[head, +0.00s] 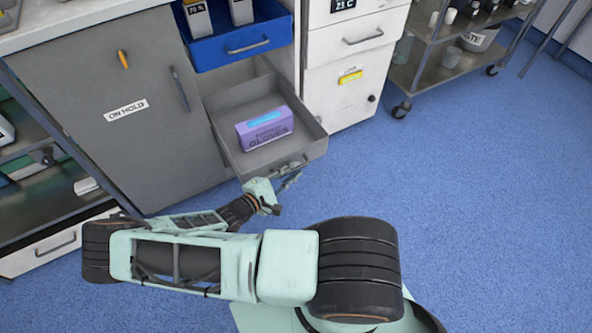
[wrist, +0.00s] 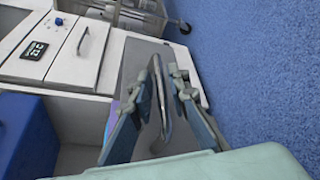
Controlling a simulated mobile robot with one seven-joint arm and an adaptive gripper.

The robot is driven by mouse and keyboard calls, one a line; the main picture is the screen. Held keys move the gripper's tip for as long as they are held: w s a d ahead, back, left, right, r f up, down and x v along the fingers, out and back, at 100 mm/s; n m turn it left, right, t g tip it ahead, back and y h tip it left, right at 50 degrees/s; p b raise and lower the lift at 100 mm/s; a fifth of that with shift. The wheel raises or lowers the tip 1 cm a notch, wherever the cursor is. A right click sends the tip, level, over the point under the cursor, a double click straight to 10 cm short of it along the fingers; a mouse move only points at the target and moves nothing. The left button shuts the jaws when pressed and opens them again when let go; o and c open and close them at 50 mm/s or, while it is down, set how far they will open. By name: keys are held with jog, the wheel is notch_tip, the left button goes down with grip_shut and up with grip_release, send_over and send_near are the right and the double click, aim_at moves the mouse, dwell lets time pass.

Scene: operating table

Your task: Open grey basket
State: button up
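The grey basket (head: 222,128) is a drawer-like tray pulled well out of the cabinet, below the blue one. A purple box of gloves (head: 265,128) lies inside it. My gripper (head: 289,181) is at the basket's front edge, by its handle. In the wrist view, the curved metal handle (wrist: 158,98) shows between the two fingers of my gripper (wrist: 167,110). The fingers stand apart, with a gap beside the handle; firm contact is not visible. In the head view, the gripper partly hides the handle.
A blue drawer (head: 235,46) with containers is above the basket. A grey door (head: 120,150) marked "ON HOLD" is at left, white drawers (head: 345,100) at right. A wheeled metal cart (head: 440,75) stands farther right. The blue floor (head: 450,180) is clear at right.

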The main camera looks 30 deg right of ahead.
jog(key=shift+x, duration=0.8)
jog(key=shift+c, duration=0.7)
grip_shut()
